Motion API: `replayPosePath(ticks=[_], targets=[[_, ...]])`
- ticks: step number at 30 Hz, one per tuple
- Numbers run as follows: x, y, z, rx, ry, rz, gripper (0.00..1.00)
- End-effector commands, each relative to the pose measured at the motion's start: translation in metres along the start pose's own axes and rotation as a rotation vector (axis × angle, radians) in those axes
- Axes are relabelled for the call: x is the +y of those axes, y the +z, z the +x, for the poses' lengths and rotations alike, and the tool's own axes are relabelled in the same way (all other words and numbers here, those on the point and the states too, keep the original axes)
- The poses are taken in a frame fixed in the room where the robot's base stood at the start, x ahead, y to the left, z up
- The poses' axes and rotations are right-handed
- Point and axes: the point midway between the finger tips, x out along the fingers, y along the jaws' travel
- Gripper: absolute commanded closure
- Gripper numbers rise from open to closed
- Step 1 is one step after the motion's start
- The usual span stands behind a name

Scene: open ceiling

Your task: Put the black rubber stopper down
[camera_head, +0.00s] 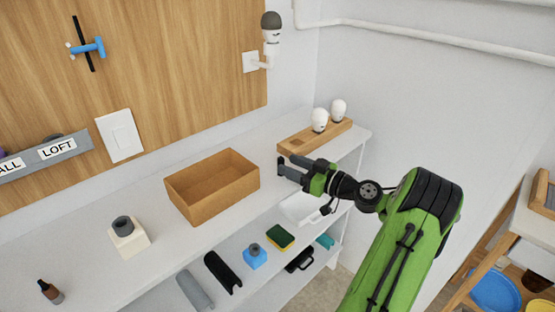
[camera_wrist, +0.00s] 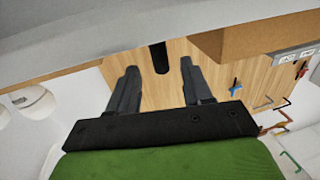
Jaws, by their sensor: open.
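The black rubber stopper (camera_wrist: 159,57) stands upright on the white countertop (camera_wrist: 70,35), which shows inverted at the top of the wrist view. My gripper (camera_wrist: 159,70) is open, with one finger on each side of the stopper and a visible gap to each. In the head view, my gripper (camera_head: 289,164) is low over the counter, between the brown box and the wooden block. A small dark shape (camera_head: 281,165) at its fingertips appears to be the stopper, partly hidden by the fingers.
An open brown box (camera_head: 213,190) stands left of my gripper. A wooden block (camera_head: 315,137) with two white bulbs is behind it. A cream block with a grey ring (camera_head: 128,237) and a small bottle (camera_head: 51,292) are further left. A lower shelf holds several items.

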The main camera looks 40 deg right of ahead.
Motion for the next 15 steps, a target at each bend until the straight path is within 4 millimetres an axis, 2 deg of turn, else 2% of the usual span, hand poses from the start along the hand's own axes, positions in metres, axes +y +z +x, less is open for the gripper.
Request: replayPosePath(ticks=[1, 3, 6, 10, 15], targets=[[0.001, -0.001, -0.015, 0.0, 0.005, 0.003, 0.5], [0.001, -0.001, -0.032, 0.0, 0.004, 0.001, 0.5], [0.001, -0.001, -0.05, 0.002, 0.002, 0.002, 0.5], [0.0, 0.0, -0.061, 0.001, -0.001, 0.001, 0.5], [-0.001, 0.0, -0.062, 0.002, -0.003, 0.001, 0.5]])
